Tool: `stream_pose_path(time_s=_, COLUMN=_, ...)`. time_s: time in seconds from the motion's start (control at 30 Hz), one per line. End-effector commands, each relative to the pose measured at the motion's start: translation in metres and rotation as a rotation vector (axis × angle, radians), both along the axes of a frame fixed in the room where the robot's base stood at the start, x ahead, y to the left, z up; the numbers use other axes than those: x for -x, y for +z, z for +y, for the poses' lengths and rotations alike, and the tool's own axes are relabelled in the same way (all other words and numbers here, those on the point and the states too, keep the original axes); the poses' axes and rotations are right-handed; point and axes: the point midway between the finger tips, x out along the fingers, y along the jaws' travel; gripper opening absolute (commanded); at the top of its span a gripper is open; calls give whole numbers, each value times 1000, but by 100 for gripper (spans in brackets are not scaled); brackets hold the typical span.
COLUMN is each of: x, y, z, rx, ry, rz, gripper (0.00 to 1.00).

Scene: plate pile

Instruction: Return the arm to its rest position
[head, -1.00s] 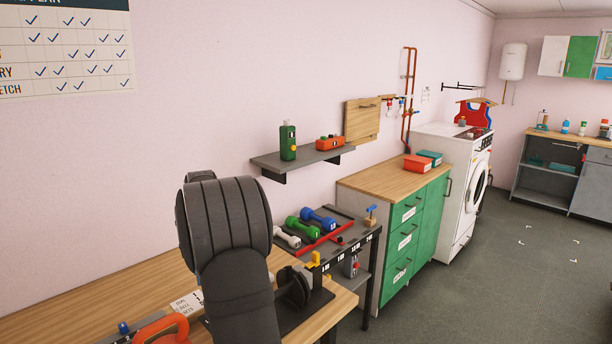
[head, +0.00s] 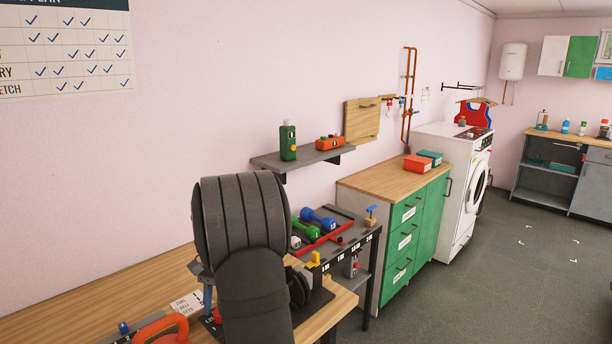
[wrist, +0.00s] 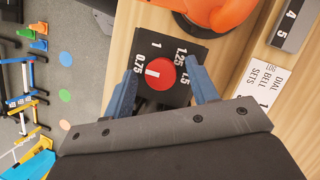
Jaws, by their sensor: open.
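My gripper (wrist: 163,92) is open in the wrist view, with its two blue fingers spread apart and nothing between them. Beyond the fingers is a black plate (wrist: 193,50) with white numbers and a red round knob (wrist: 160,73). In the head view my dark grey arm stands over the wooden bench (head: 75,308), and the fingertips are mostly hidden behind it.
An orange handle-shaped object (head: 163,328) lies on the bench, and a white label card (head: 187,303) is near it. A rack with dumbbells (head: 320,218) stands beyond my arm. A shelf (head: 298,160) is on the wall. The floor (head: 450,290) at right is clear.

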Motion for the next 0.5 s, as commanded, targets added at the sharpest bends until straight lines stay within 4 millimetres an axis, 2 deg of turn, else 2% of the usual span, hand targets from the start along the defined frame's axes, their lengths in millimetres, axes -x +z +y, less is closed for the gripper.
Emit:
stream_pose_path(time_s=0.43, x=2, y=1, z=-3, rx=-6, ry=-490, rz=-7, gripper=53)
stream_pose_path(time_s=0.5, x=-5, y=17, z=-7, rx=-8, ry=-482, rz=-11, gripper=53)
